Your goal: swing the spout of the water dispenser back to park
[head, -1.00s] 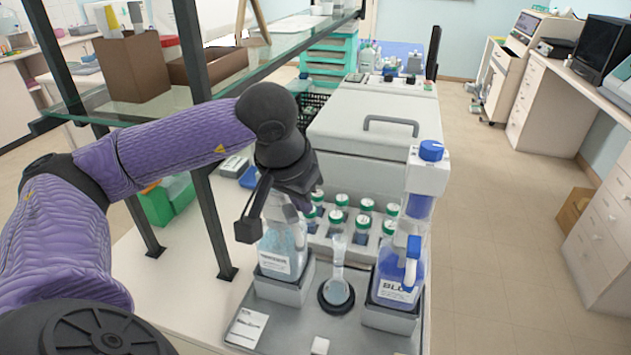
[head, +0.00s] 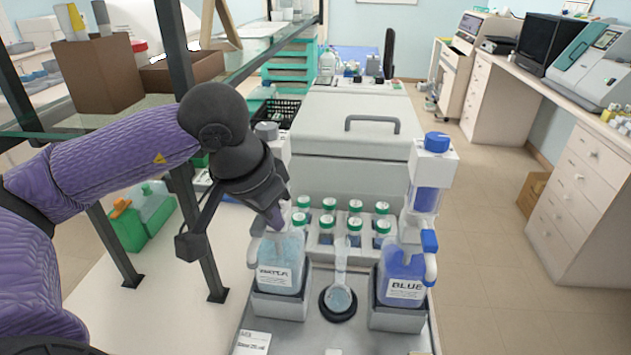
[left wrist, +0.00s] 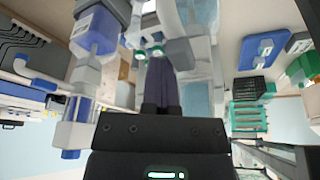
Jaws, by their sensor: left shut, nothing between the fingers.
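The water dispenser (head: 280,262) is a clear bottle labelled for water, standing in a grey holder. A pale curved spout (head: 253,250) shows at the bottle's left side, away from the flask; its upper end is hidden by my gripper. My left gripper (head: 274,216) points down just above the bottle's front, shut and empty. I cannot tell whether it touches the dispenser. In the left wrist view its purple fingers (left wrist: 162,85) are together, beside the clear bottle (left wrist: 197,100). My right gripper is out of view.
A flask (head: 340,297) stands in a dark ring between the bottles. The blue dispenser (head: 403,275) is to the right, its spout turned outward. Several green-capped jars (head: 353,222) stand behind. A shelf post (head: 198,245) is close on the left.

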